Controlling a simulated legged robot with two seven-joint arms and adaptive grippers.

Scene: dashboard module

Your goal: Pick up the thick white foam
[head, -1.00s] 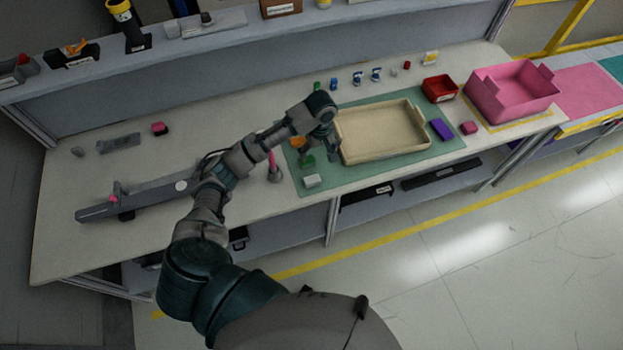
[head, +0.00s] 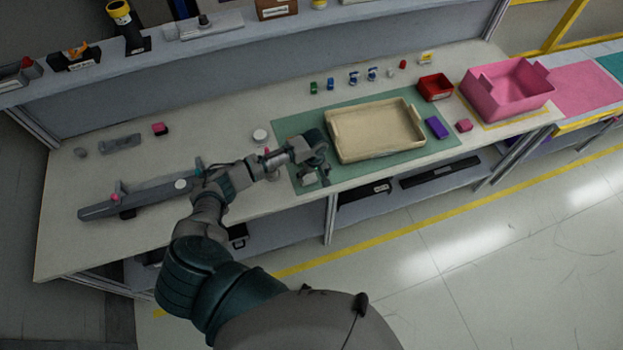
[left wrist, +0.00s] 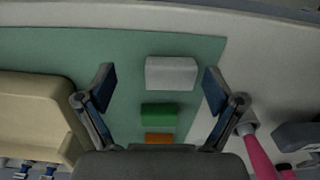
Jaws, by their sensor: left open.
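The thick white foam (left wrist: 171,73) is a pale block lying on the green mat (left wrist: 115,45), near the mat's edge. In the left wrist view it shows between my two fingertips, with a gap on each side. My left gripper (left wrist: 160,82) is open and empty. In the head view my left gripper (head: 317,178) is over the front left corner of the mat and mostly covers the foam. I cannot tell the exact height of the fingers above it. My right gripper is not in view.
A green block (left wrist: 158,114) and an orange block (left wrist: 159,138) lie in line with the foam. A beige tray (head: 375,131) stands on the mat beside the gripper. A pink-handled tool (left wrist: 257,150) is close to the other finger. A pink bin (head: 507,90) is farther right.

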